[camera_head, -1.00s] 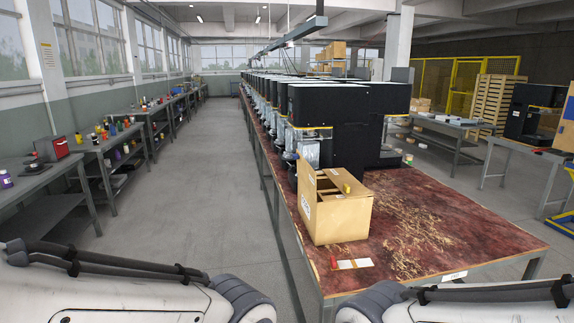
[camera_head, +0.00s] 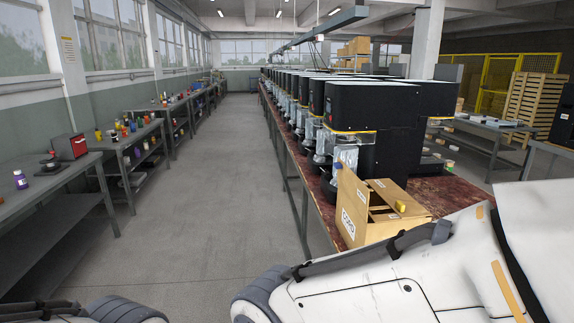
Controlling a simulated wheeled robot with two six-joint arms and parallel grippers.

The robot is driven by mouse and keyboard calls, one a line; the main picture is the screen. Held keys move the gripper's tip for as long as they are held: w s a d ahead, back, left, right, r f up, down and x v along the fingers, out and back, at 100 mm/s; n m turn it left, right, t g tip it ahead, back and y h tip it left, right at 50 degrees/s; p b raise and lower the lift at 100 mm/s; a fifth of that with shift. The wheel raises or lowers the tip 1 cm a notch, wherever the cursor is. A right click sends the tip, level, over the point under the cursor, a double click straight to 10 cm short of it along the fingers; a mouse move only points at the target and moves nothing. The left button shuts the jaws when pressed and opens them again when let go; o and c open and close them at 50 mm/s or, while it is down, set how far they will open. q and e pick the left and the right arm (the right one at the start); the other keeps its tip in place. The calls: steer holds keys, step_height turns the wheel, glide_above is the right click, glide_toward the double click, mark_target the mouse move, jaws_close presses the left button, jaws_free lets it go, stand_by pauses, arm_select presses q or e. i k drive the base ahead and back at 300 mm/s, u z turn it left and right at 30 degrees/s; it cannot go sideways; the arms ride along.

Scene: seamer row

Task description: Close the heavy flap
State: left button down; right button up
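A brown cardboard box (camera_head: 388,228) stands on the reddish-brown worktable (camera_head: 455,196), partly hidden behind my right arm. Its left panel (camera_head: 351,205), with a white printed label, rises to a point above the rest of the box. I cannot tell how much of that panel is flap. The top looks at least partly open, with a pale label inside. Links of both my arms show at the bottom, but neither gripper is in view.
A row of black machines (camera_head: 375,120) runs back along the worktable, close behind the box. Benches with jars and bottles (camera_head: 60,190) line the left wall. The grey floor aisle (camera_head: 210,190) between is clear.

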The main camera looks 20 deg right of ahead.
mark_target(354, 188)
steer(key=u, duration=0.05)
steer(key=i, duration=0.65)
steer(key=z, duration=0.8)
steer(key=i, duration=0.7)
steer(key=z, duration=0.7)
